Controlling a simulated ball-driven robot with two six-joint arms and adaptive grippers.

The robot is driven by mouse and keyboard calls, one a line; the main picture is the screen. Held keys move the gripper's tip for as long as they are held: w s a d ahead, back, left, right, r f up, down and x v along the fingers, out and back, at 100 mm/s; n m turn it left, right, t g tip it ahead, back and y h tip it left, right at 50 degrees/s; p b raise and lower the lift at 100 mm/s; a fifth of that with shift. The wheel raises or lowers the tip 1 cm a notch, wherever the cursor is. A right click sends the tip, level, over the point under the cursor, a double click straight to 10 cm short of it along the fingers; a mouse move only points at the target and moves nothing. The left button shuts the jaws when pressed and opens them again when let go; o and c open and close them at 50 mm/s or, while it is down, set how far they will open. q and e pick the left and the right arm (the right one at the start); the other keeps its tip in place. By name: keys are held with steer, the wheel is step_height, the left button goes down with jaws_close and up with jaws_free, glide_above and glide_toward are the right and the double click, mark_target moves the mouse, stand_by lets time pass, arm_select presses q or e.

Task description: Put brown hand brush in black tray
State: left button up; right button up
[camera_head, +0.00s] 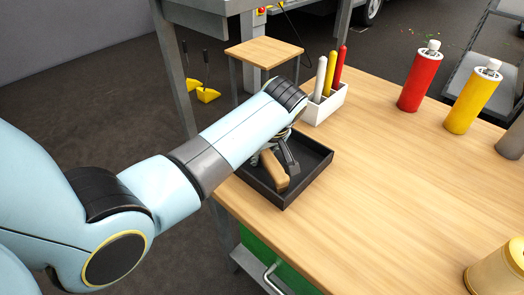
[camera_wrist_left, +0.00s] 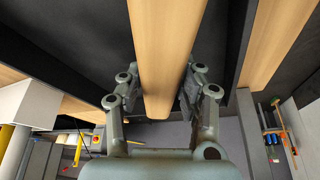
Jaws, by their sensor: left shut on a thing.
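The brown hand brush (camera_head: 274,170) shows as a wooden handle in the head view, over the inside of the black tray (camera_head: 306,182) at the table's left edge. My left gripper (camera_head: 284,156) is at the tray, partly hidden behind my own arm. In the left wrist view the left gripper (camera_wrist_left: 162,95) is shut on the brush handle (camera_wrist_left: 164,45), one finger on each side. The tray's dark floor (camera_wrist_left: 80,35) lies behind the handle. Whether the brush touches the tray floor I cannot tell. My right gripper is not in view.
A white holder (camera_head: 324,104) with white, yellow and red sticks stands just behind the tray. A red bottle (camera_head: 419,80) and a yellow bottle (camera_head: 472,100) stand farther right. The wooden table (camera_head: 400,190) is clear in the middle. A beige container (camera_head: 498,272) is at lower right.

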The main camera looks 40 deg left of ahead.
mark_target(270, 159)
arm_select(q)
steer(key=shift+f, duration=0.15)
steer(key=o, duration=1)
steer(key=shift+a, duration=0.1)
steer(key=shift+o, duration=0.6)
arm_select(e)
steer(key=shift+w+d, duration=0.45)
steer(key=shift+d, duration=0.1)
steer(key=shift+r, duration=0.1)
arm_select(q)
steer(key=p+v, duration=0.1)
steer(key=v, duration=1)
steer(key=shift+r, duration=0.25)
steer(key=shift+d+r, duration=0.25)
steer(key=shift+r, duration=0.1)
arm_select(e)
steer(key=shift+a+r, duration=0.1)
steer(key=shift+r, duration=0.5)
arm_select(q)
steer(key=shift+s, duration=0.1)
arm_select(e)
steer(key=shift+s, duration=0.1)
